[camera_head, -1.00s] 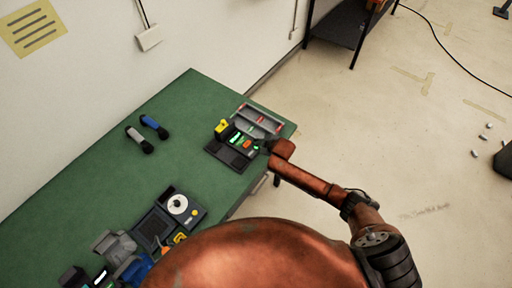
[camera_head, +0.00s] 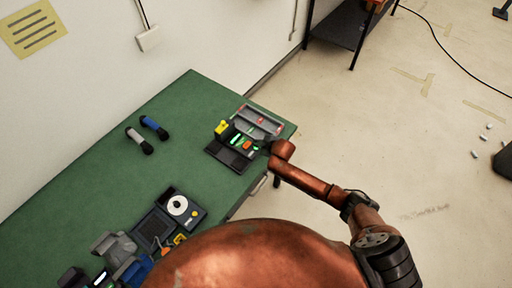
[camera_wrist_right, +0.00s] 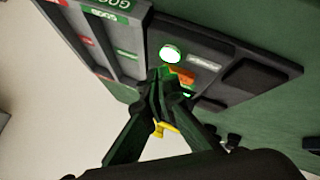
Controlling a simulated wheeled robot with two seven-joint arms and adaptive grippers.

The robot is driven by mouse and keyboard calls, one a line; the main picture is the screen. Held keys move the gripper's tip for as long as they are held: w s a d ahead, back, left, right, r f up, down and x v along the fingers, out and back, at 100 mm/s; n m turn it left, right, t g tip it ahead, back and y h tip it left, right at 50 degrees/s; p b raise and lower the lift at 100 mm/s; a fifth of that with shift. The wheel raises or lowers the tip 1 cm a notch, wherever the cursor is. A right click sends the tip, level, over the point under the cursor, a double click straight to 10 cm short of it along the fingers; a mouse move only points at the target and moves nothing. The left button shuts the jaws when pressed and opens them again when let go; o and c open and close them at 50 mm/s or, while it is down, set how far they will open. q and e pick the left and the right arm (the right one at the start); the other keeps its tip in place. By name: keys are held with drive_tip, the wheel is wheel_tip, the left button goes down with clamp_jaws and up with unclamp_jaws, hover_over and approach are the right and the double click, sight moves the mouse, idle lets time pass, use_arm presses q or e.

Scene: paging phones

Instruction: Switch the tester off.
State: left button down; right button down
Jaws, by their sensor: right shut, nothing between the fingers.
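The tester (camera_head: 229,152) is a dark box at the far right end of the green bench. It has green lit marks and a small orange part (camera_head: 247,145). In the right wrist view the tester (camera_wrist_right: 213,62) fills the upper middle, with a glowing white-green round lamp (camera_wrist_right: 170,53) and the orange part (camera_wrist_right: 182,75) partly behind my fingers. My right gripper (camera_wrist_right: 165,82) is shut and empty, its tips close in front of the orange part; I cannot tell whether they touch. In the head view my right gripper (camera_head: 265,147) is small and dark at the tester's right side. My left gripper is out of view.
A grey tray with compartments (camera_head: 255,121) stands behind the tester, with a yellow item (camera_head: 221,128) beside it. A blue (camera_head: 149,122) and a grey handheld (camera_head: 134,134) lie on the bench (camera_head: 85,180). A box with a white dial (camera_head: 178,206) and other devices sit lower left.

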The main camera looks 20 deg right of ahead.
drive_tip(key=shift+f, duration=0.1)
drive_tip(key=shift+f, duration=0.35)
drive_tip(key=shift+f+b, duration=0.3)
drive_tip(key=shift+f, duration=0.2)
idle(0.8)
idle(0.3)
drive_tip(key=shift+r+p, duration=0.95)
drive_tip(key=shift+p, duration=0.05)
wheel_tip(320, 180, up, 5)
drive_tip(key=p, duration=0.5)
drive_tip(key=shift+r, duration=0.1)
